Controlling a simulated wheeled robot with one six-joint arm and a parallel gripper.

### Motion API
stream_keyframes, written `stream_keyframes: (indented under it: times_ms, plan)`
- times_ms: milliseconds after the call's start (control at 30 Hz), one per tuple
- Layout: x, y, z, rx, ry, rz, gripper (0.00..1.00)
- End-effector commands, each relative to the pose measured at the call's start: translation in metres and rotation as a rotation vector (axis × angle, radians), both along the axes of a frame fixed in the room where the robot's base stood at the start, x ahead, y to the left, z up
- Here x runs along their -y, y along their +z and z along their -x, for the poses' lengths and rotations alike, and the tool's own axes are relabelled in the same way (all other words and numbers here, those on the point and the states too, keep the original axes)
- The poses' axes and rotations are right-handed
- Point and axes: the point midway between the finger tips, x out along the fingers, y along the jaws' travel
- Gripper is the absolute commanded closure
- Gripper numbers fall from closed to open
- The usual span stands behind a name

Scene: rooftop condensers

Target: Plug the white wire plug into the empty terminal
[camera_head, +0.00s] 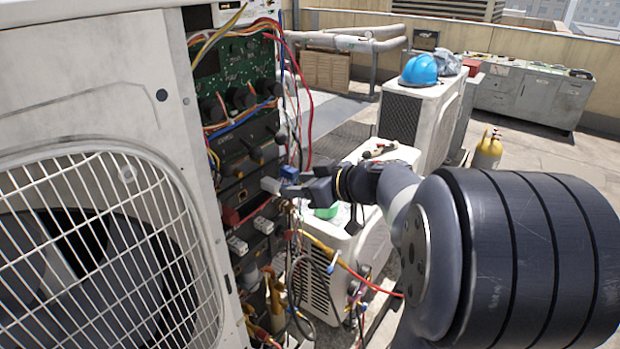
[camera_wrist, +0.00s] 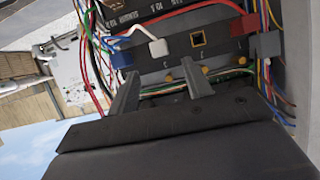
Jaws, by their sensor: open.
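The white plug (camera_wrist: 158,47) shows in the wrist view on its white wire against the dark panel, just beyond the gap between my fingertips. It also shows in the head view (camera_head: 270,185), in front of my fingertips. I cannot tell whether it is seated in a socket. The empty terminal (camera_wrist: 198,39), a dark square opening with a brass-coloured rim, lies just right of the white plug in the wrist view. My gripper (camera_wrist: 161,69) is open, with nothing between its fingers. In the head view my gripper (camera_head: 288,187) reaches left to the panel.
A blue plug (camera_wrist: 122,59) is left of the white plug; red (camera_wrist: 245,25) and grey (camera_wrist: 268,45) plugs are right of the terminal. Loose wires (camera_head: 305,100) hang along the cabinet's open side. A white condenser (camera_head: 345,255) stands below my arm.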

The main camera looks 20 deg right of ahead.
Motion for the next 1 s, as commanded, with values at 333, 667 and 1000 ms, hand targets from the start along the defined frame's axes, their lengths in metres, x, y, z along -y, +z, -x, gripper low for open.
stream_keyframes:
  times_ms: [333, 667, 1000]
  plan:
    - [-0.029, -0.020, -0.042, -0.002, 0.003, 0.000, 0.53]
    - [-0.035, -0.026, -0.051, -0.002, 0.000, 0.001, 0.53]
    - [-0.035, -0.026, -0.051, -0.001, 0.000, 0.001, 0.69]
